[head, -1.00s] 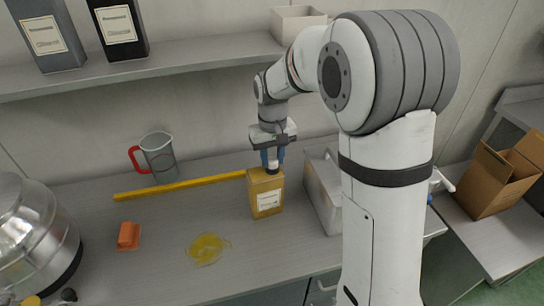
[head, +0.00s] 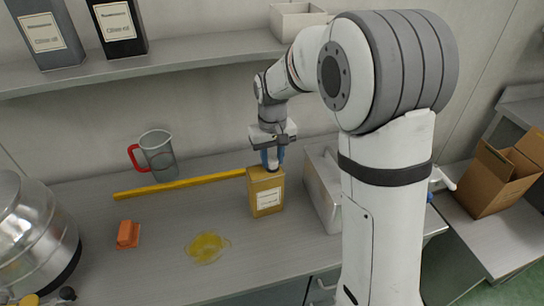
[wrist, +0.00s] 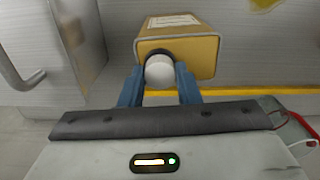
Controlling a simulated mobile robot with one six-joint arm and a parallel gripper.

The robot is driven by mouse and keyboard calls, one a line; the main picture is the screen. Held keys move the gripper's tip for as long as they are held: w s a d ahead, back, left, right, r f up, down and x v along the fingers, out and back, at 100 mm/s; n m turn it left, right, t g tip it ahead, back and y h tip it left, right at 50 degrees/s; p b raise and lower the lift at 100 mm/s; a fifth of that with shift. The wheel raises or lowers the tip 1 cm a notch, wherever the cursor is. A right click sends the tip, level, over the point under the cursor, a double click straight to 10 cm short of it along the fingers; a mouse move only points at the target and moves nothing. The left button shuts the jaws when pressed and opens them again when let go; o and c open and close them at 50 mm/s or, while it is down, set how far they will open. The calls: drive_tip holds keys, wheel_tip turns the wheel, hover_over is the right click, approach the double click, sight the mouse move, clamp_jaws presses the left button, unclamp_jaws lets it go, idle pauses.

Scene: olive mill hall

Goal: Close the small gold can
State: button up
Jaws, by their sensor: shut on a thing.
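The small gold can (head: 266,198) stands upright on the grey counter, its pale label facing the head camera. In the wrist view the can (wrist: 200,55) lies just beyond my fingertips. My gripper (head: 272,161) points down over the can's top, its blue fingers close to it. It is shut on a small cap (wrist: 160,71), with a round white part and a dark ring at its far side. The cap is at the can's top, over where the opening would be. The opening itself is hidden, and I cannot tell whether the cap is fully seated.
A metal box (head: 322,188) stands close right of the can. A yellow bar (head: 180,185) lies behind it to the left, near a red-handled jug (head: 158,156).

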idle(0.4)
drive_tip(key=o, duration=0.9)
drive_tip(key=shift+c, duration=1.1)
